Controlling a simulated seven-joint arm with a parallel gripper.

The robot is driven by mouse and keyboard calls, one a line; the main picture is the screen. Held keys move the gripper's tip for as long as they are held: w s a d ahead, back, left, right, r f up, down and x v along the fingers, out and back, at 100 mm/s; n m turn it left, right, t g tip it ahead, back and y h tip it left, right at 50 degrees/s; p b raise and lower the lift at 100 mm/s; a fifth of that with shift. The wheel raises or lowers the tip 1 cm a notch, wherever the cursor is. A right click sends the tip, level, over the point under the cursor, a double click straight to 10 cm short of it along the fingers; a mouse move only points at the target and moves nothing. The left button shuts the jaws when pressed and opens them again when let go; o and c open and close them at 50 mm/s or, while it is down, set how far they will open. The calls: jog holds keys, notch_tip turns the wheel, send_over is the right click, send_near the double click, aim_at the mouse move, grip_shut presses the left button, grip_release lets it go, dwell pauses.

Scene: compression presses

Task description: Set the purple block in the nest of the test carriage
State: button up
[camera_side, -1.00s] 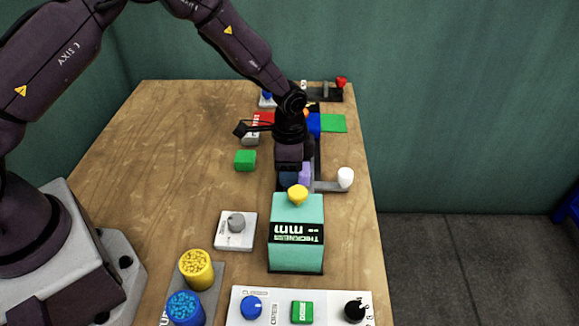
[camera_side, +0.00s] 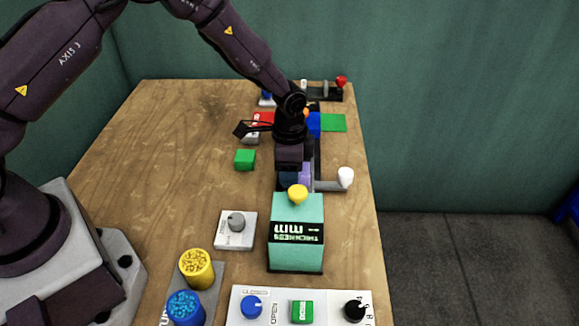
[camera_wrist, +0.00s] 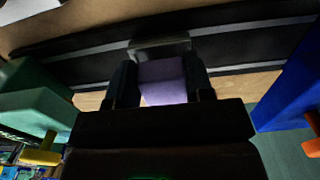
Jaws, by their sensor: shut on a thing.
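The purple block (camera_wrist: 163,82) is between the two dark fingers of my gripper (camera_wrist: 161,72) in the wrist view. My gripper is shut on it. A grey metal piece that looks like the nest of the test carriage (camera_wrist: 160,48) lies right at the block's far end, over a dark rail. I cannot tell whether the block rests in it. In the side view the purple block (camera_side: 305,173) shows as a small patch below my wrist, beside the dark rail and behind the teal thickness gauge. My fingers are mostly hidden there.
The teal thickness gauge (camera_side: 296,218) with a yellow knob stands just in front. A white-knobbed lever (camera_side: 345,177) is to the right. A green block (camera_side: 245,160) lies left, and a blue body (camera_wrist: 292,85) stands close on the right. The left tabletop is clear.

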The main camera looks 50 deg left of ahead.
jog(key=shift+f, duration=0.6)
jog(key=o, duration=1)
jog(key=shift+c, duration=0.2)
notch_tip(320, 180, up, 13)
jog(key=s+a+r+n+t, duration=0.2)
jog(key=s+a+r+n, duration=0.1)
jog(key=s+r, duration=0.6)
jog(key=s+a+r+n+t, duration=0.3)
jog(key=s+r+n, duration=0.3)
jog(key=s+r, duration=0.4)
jog(key=s, duration=0.6)
jog(key=shift+s+t, duration=0.15)
jog(key=shift+t, duration=0.15)
